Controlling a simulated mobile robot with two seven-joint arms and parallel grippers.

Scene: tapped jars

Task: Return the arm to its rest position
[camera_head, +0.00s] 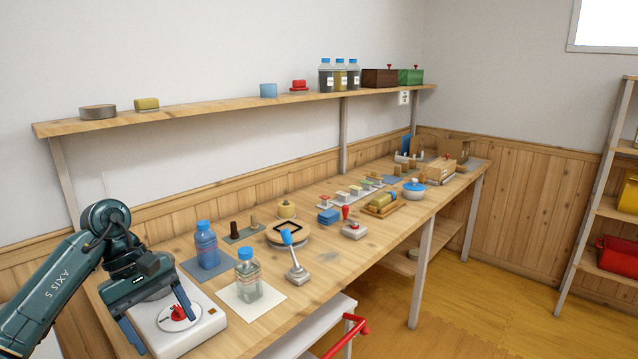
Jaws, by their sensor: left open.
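My left arm comes in from the left edge. Its gripper (158,321) is open, fingers pointing down, over the white device with a red knob (180,313) at the near left end of the wooden table (335,262). The two fingers sit either side of the red knob in the picture, and nothing shows between them but that knob behind. I cannot tell whether a finger touches the device. A jar with a blue lid (206,246) stands on a grey-blue mat, and a clear jar with a blue lid (247,277) stands on a white sheet. My right gripper is not in view.
A blue-topped lever (294,258) stands right of the jars. Several small items line the table farther back. A wall shelf (230,103) holds bottles and boxes above. A white cart with a red handle (345,335) is at the front.

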